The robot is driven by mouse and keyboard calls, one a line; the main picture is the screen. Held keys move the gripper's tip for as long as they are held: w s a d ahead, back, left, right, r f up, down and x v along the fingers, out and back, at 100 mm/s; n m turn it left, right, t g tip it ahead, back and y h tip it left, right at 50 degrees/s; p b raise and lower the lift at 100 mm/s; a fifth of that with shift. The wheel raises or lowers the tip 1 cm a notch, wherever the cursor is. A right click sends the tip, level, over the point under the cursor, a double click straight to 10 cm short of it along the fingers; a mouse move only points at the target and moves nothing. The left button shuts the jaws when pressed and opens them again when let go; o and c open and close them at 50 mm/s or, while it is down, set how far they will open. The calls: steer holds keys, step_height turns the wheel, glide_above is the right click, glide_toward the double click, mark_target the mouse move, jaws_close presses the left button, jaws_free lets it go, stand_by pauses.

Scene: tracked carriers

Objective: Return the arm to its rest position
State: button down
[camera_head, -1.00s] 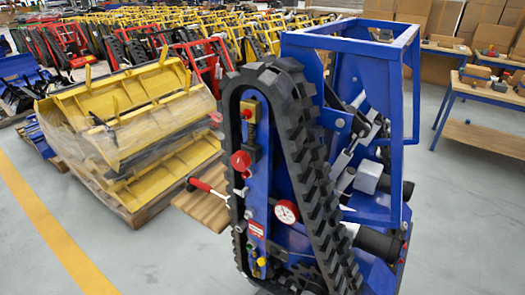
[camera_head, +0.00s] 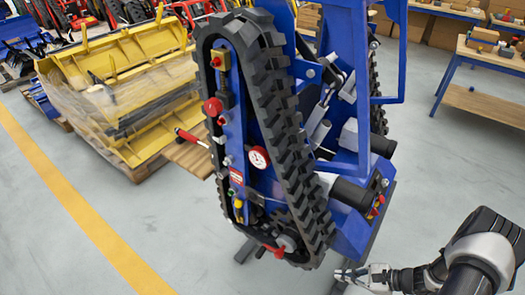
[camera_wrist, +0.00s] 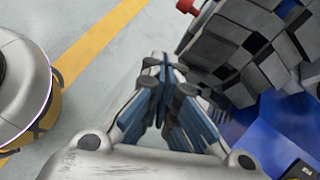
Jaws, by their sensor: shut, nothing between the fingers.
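My gripper (camera_head: 350,274) shows at the lower right of the head view, with my arm (camera_head: 478,255) reaching in from the right edge. It is low, near the foot of the blue tracked carrier (camera_head: 350,220). In the wrist view my gripper (camera_wrist: 164,62) has its fingers together, with nothing between them. The carrier's black track (camera_wrist: 225,55) shows beyond the fingers at the upper right of the wrist view, and its blue body (camera_wrist: 260,125) is to the right. I cannot tell the exact gap between gripper and carrier.
The carrier stands upright, with a red-handled lever (camera_head: 192,138) sticking out left and a pressure gauge (camera_head: 258,158) on its side. Yellow wrapped parts (camera_head: 125,90) lie on a pallet at left. A workbench (camera_head: 490,62) stands at upper right. Grey floor is open along a yellow line (camera_head: 70,190).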

steer(key=w+a+r+n+g+h, duration=0.1)
steer(key=a+r+n, duration=0.15)
steer(key=r, duration=0.65)
steer(key=w+a+r+n+g+h, duration=0.15)
steer(key=r+n, duration=0.25)
steer(key=r, duration=0.6)
steer(key=a+r+n+g+h, duration=0.2)
steer(key=r+n, duration=0.2)
steer(key=r, duration=0.5)
steer(key=s+a+r+n+t+h, duration=0.2)
steer(key=s+r+n, duration=0.3)
steer(key=s+r, duration=0.3)
steer(key=s+a+r+n+t+h, duration=0.2)
steer(key=s+a+r+n+h, duration=0.2)
steer(key=s+r, duration=0.4)
step_height(320, 180, up, 2)
steer(key=shift+s+a+r+n+t, duration=0.2)
steer(key=shift+a+n+t, duration=0.15)
steer(key=shift+a, duration=0.3)
steer(key=c, duration=2.4)
jaws_free()
